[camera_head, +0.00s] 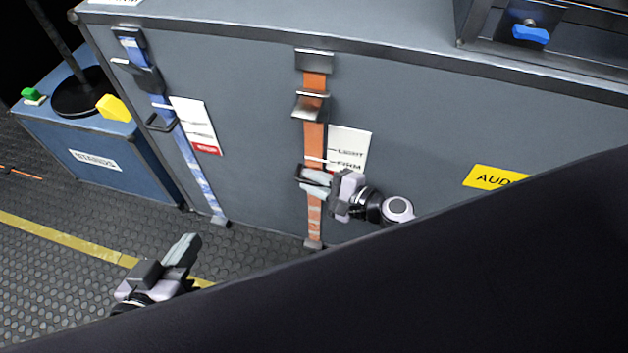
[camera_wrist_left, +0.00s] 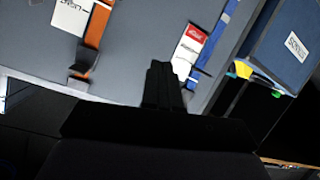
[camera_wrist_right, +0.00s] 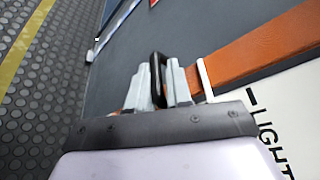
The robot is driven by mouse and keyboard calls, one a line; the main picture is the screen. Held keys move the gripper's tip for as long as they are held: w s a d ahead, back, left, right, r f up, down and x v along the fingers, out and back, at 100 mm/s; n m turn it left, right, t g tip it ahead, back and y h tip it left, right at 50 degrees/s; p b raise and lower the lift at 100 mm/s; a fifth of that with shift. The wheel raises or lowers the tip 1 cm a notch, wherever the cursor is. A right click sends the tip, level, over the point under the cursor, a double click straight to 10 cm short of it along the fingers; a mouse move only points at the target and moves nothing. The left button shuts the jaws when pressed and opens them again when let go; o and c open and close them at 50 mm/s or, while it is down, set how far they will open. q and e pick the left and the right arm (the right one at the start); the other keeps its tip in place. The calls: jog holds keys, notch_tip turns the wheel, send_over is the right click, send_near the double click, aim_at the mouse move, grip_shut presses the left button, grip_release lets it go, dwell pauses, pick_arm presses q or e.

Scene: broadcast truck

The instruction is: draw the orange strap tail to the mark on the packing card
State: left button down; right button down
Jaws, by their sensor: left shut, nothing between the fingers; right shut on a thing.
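The orange strap (camera_head: 315,135) hangs down the grey case from a metal buckle (camera_head: 310,105). A white line (camera_head: 315,160) crosses it, also seen in the right wrist view (camera_wrist_right: 205,79). The packing card (camera_head: 348,142) is just right of the strap, with LIGHT and FIRM marks; the white line appears between those levels, nearer FIRM. My right gripper (camera_head: 312,178) is shut on the strap tail's dark loop (camera_wrist_right: 158,78), below the white line, and hides part of the strap. My left gripper (camera_head: 190,248) is shut and empty, low at the left, away from the strap.
A blue strap (camera_head: 190,165) with its own buckle and card (camera_head: 196,125) is left on the case. A blue STANDS case (camera_head: 95,160) stands at far left. A yellow AUDIO label (camera_head: 495,177) is at right. The ribbed floor (camera_head: 60,270) is open in front.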

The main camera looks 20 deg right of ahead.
jog(key=shift+s+a+f+b, duration=0.1)
jog(key=shift+s+f+b, duration=0.15)
jog(key=shift+f, duration=0.5)
jog(key=c, duration=1.2)
grip_release()
pick_arm(q)
jog(key=shift+d+r+h, duration=0.15)
jog(key=shift+d+h, duration=0.15)
jog(key=shift+d, duration=0.15)
pick_arm(e)
jog(key=shift+o, duration=0.2)
pick_arm(q)
jog(key=shift+w, duration=0.1)
